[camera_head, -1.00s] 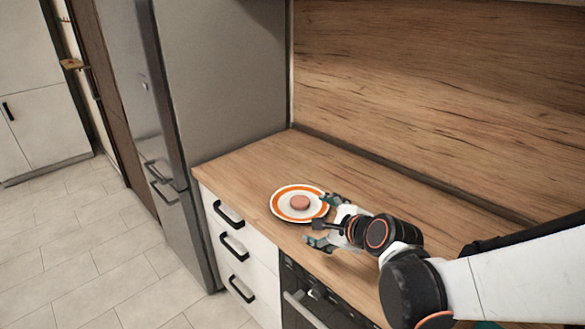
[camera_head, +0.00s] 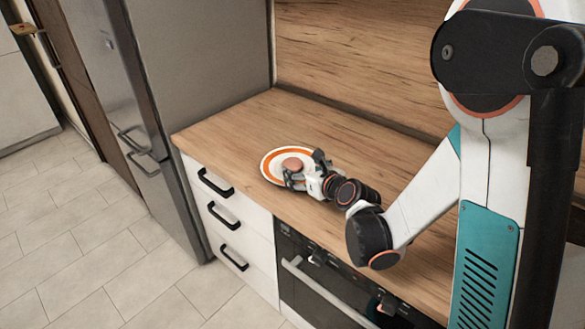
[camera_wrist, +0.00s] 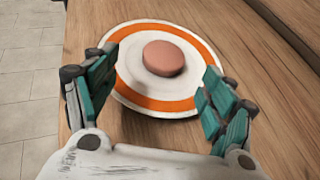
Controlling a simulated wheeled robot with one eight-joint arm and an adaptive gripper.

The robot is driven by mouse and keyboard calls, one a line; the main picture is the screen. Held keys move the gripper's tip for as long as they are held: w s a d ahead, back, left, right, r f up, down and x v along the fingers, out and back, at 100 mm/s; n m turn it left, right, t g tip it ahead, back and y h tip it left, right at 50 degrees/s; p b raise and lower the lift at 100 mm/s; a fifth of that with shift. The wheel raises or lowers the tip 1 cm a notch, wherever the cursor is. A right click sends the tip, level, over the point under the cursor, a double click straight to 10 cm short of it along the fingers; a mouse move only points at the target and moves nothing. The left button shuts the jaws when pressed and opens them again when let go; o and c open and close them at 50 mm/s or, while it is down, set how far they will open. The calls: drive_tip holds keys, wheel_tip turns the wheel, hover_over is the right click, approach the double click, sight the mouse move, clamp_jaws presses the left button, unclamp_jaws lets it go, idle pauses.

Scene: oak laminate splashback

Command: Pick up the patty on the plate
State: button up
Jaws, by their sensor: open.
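The patty (camera_head: 292,164) is a round pinkish-brown disc. It lies near the middle of a white plate with an orange ring (camera_head: 270,171) on the wooden counter. The wrist view shows the patty (camera_wrist: 164,58) just beyond my fingertips, with the plate (camera_wrist: 150,103) under it. My gripper (camera_head: 305,172) is at the plate's right side in the head view. In the wrist view my gripper (camera_wrist: 158,85) is open, its teal finger pads on either side over the plate's near part. Nothing is between the fingers' pads but the plate below.
The wooden counter (camera_head: 230,130) is clear to the left and behind the plate. A wooden splashback (camera_head: 350,50) stands behind it. A fridge (camera_head: 200,60) is at the left, and an oven (camera_head: 310,275) and drawers (camera_head: 225,215) are below the counter's front edge.

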sight(293, 163)
drive_tip(key=shift+x, duration=1.2)
drive_tip(key=b+x, duration=0.1)
drive_tip(key=x, duration=0.2)
drive_tip(key=b+x, duration=0.1)
drive_tip(key=shift+w+d+b, duration=0.3)
drive_tip(key=shift+w, duration=0.1)
drive_tip(key=shift+w+a, duration=0.15)
drive_tip(key=shift+w, duration=0.05)
drive_tip(key=c, duration=1.1)
